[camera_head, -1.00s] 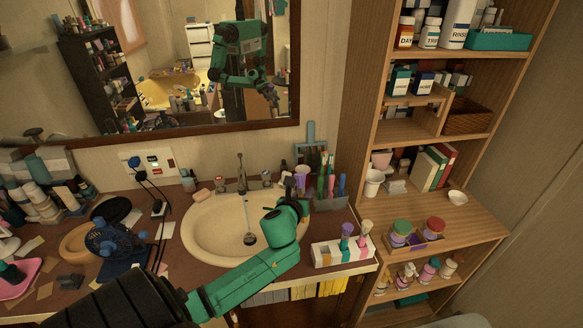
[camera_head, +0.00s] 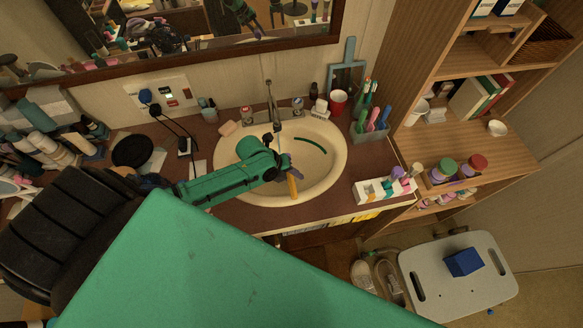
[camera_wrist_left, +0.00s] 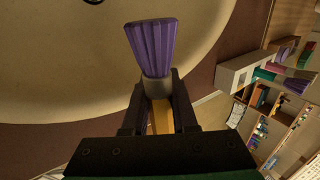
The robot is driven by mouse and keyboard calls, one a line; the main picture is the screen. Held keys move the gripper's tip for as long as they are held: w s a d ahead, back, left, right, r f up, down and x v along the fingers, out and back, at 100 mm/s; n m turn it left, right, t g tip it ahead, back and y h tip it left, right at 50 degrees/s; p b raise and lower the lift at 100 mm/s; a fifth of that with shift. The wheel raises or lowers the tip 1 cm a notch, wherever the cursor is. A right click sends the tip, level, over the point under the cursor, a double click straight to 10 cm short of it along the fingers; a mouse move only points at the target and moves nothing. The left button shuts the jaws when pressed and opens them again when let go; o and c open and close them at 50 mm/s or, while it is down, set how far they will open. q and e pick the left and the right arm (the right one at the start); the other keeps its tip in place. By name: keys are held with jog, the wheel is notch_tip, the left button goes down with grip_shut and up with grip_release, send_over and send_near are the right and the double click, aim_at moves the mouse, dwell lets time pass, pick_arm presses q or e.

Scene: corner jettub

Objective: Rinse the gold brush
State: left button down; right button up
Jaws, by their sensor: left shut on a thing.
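My left gripper (camera_head: 285,168) is over the front of the cream sink basin (camera_head: 325,182). It is shut on the gold brush (camera_head: 293,187), whose gold handle points down toward the front rim. In the left wrist view the brush shows purple bristles (camera_wrist_left: 153,46), a grey collar and a gold handle between the fingers (camera_wrist_left: 158,95). The bristles are over the basin there. The faucet (camera_head: 272,100) stands at the back of the sink; I cannot make out running water. My arm hides part of the basin. My right gripper is not in view.
A white holder (camera_head: 372,190) with several brushes stands right of the sink. A red cup (camera_head: 337,101) and a toothbrush holder (camera_head: 368,130) are behind it. A thin green streak (camera_head: 311,143) shows in the basin. Bottles and cables crowd the counter's left. A shelf is at right.

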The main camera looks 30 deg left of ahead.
pick_arm(q)
jog(key=w+a+f+b, duration=0.4)
jog(key=w+a+b, duration=0.4)
jog(key=w+b, duration=0.2)
jog(key=shift+b, duration=0.95)
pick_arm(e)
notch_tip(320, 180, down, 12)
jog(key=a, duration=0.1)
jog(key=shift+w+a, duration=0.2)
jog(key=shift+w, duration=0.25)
pick_arm(q)
jog(key=shift+r, duration=0.1)
jog(key=shift+w+d, duration=0.2)
jog(key=shift+d, duration=0.1)
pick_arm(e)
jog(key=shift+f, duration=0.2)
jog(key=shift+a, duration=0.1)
pick_arm(q)
jog(key=shift+s+a, duration=0.25)
jog(key=shift+a, duration=0.1)
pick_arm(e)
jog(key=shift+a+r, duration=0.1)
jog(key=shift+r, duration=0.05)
pick_arm(q)
jog(key=shift+d, duration=0.1)
